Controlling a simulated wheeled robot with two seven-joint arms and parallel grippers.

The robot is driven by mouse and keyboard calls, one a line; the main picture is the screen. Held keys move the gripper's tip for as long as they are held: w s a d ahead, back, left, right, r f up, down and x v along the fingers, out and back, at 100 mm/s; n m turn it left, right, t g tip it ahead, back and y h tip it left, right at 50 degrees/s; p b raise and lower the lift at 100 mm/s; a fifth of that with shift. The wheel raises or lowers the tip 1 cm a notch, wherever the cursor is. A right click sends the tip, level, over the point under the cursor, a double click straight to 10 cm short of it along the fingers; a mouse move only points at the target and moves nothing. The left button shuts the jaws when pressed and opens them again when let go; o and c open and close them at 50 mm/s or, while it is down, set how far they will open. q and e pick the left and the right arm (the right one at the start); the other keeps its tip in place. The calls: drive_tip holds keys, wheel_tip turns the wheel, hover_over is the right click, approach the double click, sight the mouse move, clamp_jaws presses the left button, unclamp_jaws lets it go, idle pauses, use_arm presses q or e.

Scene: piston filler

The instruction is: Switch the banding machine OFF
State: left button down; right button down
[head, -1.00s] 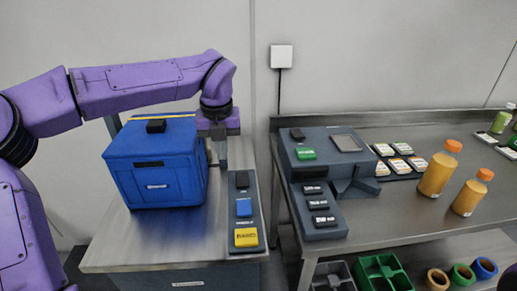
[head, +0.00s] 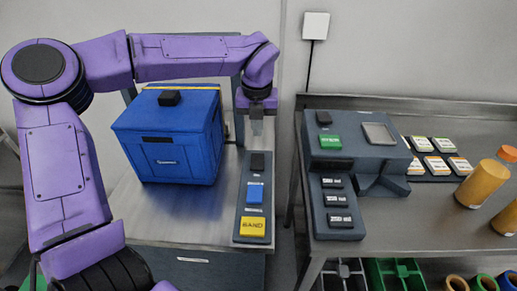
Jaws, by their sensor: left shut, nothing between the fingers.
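The banding machine (head: 190,232) is a metal-topped bench at the left with a dark arch behind a blue box (head: 165,140). Its narrow dark control panel (head: 240,205) lies right of the box. The panel carries a black switch (head: 257,161) at the far end, a blue button (head: 255,193) in the middle and a yellow BAND button (head: 252,228) at the near end. My left gripper (head: 257,136) points down with its fingers shut and empty, just beyond and above the black switch in the picture. I cannot tell whether it touches. My right gripper is out of view.
At the right, a metal table (head: 400,220) holds a grey machine (head: 345,135) with a green button, label cards and orange bottles (head: 484,184). A gap separates both benches.

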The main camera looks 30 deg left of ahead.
sight(257, 156)
use_arm(q)
drive_tip(key=f, duration=0.6)
drive_tip(key=f+p, duration=0.1)
drive_tip(key=f, duration=0.2)
drive_tip(key=shift+w+a+f, duration=0.15)
drive_tip(key=shift+w+a, duration=0.2)
drive_tip(key=shift+w, duration=0.05)
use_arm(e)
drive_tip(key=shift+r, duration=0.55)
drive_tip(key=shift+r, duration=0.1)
